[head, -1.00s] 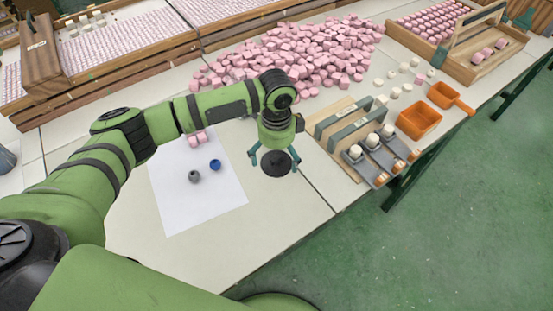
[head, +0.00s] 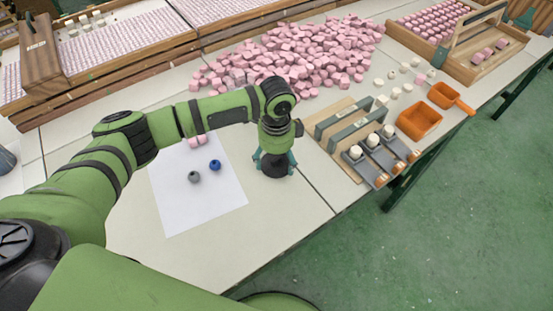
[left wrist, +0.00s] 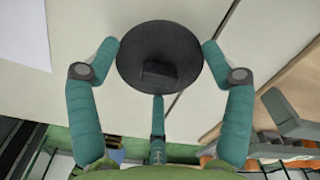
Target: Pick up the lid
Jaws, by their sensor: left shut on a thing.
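The lid (head: 275,168) is a dark round disc, on the white table just right of the paper sheet in the head view. In the left wrist view the lid (left wrist: 142,42) fills the upper middle, with a small block-like handle on its face. My left gripper (head: 274,165) points down over the lid. Its teal fingers are shut on the lid, with tips at its left, right and near edges in the left wrist view (left wrist: 160,62). I cannot tell whether the lid touches the table. My right gripper is not in view.
A white sheet (head: 212,198) holds a grey pot (head: 194,177) and a blue pot (head: 214,165). A wooden rack with grey holders (head: 369,163) and orange trays (head: 418,121) stand to the right. Pink blocks (head: 300,55) are heaped behind. The front table is clear.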

